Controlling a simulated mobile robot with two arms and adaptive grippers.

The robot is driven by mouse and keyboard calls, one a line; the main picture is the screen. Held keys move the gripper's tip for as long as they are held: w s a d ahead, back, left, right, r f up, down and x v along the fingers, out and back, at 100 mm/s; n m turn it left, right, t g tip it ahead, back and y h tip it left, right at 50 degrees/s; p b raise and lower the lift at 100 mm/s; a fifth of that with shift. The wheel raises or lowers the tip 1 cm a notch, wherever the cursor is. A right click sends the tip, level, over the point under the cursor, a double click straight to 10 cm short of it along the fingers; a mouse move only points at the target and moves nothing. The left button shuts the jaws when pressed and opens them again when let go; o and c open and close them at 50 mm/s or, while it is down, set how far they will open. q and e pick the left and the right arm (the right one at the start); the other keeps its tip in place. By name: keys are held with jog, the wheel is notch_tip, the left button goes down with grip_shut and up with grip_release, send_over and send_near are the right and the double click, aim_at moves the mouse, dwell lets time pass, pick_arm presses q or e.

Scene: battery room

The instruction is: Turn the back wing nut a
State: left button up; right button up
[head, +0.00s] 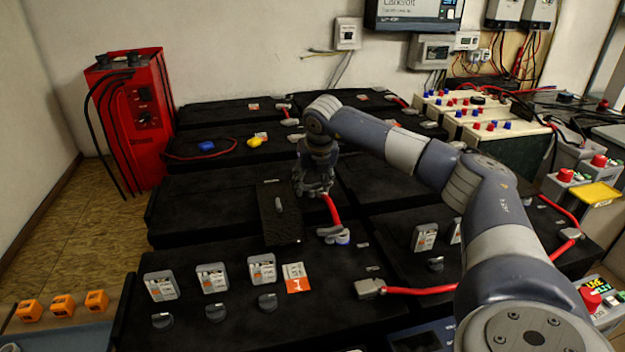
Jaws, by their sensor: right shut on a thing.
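My right gripper (313,187) points down over the back end of a short red cable (331,208) on the black batteries in the middle. It is shut at the terminal there, on what appears to be the back wing nut; the fingers hide the nut itself. The front end of the cable meets a grey terminal clamp (332,235) on the nearer battery. My left gripper is not in view.
A dark flat plate with a handle (278,213) lies just left of the gripper. Several grey labelled boxes (212,278) and black knobs stand on the front battery (240,320). A red charger (135,118) stands at the left; a blue clip and yellow clip (254,141) lie behind.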

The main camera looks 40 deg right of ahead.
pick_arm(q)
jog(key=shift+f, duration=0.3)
pick_arm(e)
jog(key=o, duration=0.8)
jog(key=v, duration=1.2)
